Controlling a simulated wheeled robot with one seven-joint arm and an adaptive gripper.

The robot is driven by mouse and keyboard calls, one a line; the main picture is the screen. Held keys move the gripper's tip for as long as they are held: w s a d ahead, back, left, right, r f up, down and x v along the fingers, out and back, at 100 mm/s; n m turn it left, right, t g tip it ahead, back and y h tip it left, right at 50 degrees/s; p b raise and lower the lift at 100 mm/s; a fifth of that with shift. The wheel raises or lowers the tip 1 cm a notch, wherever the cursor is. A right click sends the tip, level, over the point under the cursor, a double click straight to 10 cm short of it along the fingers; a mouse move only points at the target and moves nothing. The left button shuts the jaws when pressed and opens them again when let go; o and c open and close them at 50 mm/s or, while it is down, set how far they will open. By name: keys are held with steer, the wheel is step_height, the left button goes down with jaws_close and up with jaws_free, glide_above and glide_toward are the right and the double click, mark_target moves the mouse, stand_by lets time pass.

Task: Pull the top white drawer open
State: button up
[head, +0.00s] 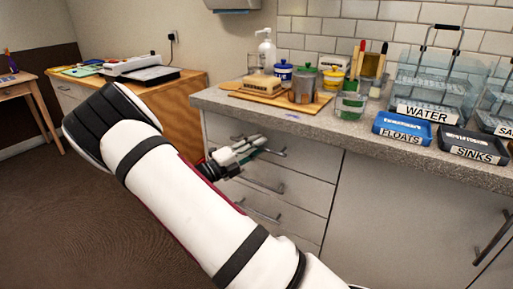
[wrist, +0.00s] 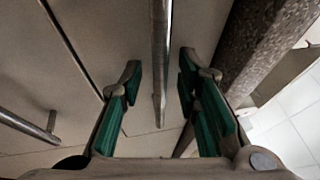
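The top white drawer (head: 309,160) is in a stack of drawers under the grey countertop, and it looks closed. Its metal bar handle (head: 277,153) shows beside my gripper (head: 250,149) in the head view. In the wrist view, the handle (wrist: 160,55) runs between the two green-padded fingers of my gripper (wrist: 159,82). The fingers are open, with a gap on each side of the bar, and do not appear to touch it. How deep the bar sits between them is hard to tell. My arm hides part of the lower drawers in the head view.
The countertop edge (wrist: 262,45) runs close beside the right finger. A lower drawer's handle (wrist: 28,130) is at the left. On the counter stand a wooden board, pots, and the FLOATS (head: 402,130), SINKS (head: 473,145) and WATER containers. Open floor (head: 90,220) lies left.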

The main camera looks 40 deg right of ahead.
jaws_close()
steer(key=shift+a, duration=0.15)
